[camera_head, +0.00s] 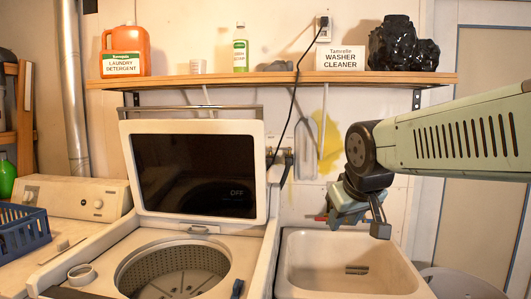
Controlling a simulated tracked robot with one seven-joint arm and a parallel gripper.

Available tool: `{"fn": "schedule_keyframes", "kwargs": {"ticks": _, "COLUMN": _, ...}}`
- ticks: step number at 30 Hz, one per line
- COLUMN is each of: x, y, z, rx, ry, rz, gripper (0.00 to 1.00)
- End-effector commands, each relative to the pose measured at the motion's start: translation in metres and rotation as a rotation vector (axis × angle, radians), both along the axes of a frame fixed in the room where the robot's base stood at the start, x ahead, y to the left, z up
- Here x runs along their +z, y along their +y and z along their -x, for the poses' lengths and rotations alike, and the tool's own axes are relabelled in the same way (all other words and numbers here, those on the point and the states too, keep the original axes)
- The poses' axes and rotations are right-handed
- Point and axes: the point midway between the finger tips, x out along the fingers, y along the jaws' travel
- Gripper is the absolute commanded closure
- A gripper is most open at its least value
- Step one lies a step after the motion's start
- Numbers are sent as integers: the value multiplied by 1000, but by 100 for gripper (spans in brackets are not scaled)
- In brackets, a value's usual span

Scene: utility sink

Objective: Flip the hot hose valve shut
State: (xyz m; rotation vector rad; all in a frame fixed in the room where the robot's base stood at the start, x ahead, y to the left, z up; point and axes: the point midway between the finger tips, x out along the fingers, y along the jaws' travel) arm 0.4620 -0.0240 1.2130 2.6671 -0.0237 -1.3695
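Small valves and hose fittings (287,153) show on the wall between the raised washer lid and the sink. They are too small to tell which is hot or how their handles sit. A small red piece (320,218) shows at the back rim of the sink, beside a greenish part of my arm's end; I cannot tell what it belongs to. My gripper (379,226) hangs above the back of the sink, to the right of and below the wall valves, apart from them. Its fingers are seen edge-on, and nothing is visible held in it.
The white utility sink (300,262) is empty below my gripper. The open washer lid (262,135) stands left of the valves. A black cord (291,95) hangs past them. A shelf (270,79) with bottles and a sign runs above. A blue basket (22,232) sits at far left.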

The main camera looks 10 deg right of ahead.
Motion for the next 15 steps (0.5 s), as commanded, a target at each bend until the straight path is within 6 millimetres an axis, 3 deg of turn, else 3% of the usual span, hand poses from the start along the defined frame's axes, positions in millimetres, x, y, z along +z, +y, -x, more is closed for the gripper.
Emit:
{"fn": "schedule_keyframes", "kwargs": {"ticks": 3, "x": 25, "y": -14, "z": -56, "rx": 50, "ry": -85, "rz": 100, "gripper": 64}}
{"fn": "schedule_keyframes", "kwargs": {"ticks": 15, "x": 95, "y": -47, "z": -240, "rx": 280, "ry": -370, "rz": 453, "gripper": 64}}
